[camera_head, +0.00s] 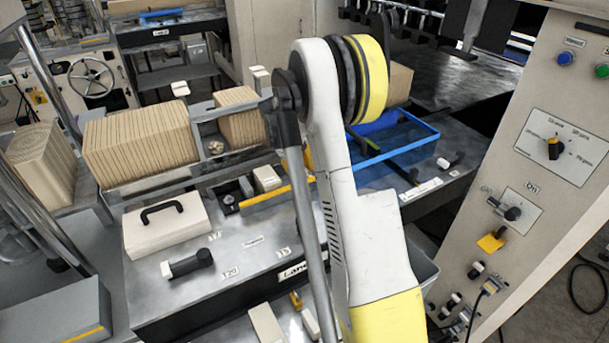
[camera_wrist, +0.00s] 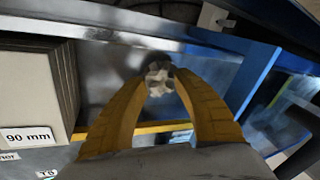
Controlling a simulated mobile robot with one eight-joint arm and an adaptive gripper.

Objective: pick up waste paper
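A crumpled grey-white piece of waste paper (camera_wrist: 160,78) sits between the two yellow fingertips of my gripper (camera_wrist: 161,83) in the wrist view. The fingers curve inward and appear to touch it from both sides. In the head view my white arm hides most of the gripper; a little yellow shows beside the arm. Another small crumpled piece (camera_head: 214,147) lies in the gap between two stacks of brown sheets in the head view.
A large brown stack (camera_head: 142,143) and a smaller one (camera_head: 240,117) stand on the machine bed. A blue tray (camera_head: 411,126) lies right of my arm; blue walls (camera_wrist: 247,75) show in the wrist view. A block labelled 90 mm (camera_wrist: 28,100) is at left. A control panel (camera_head: 560,140) stands at right.

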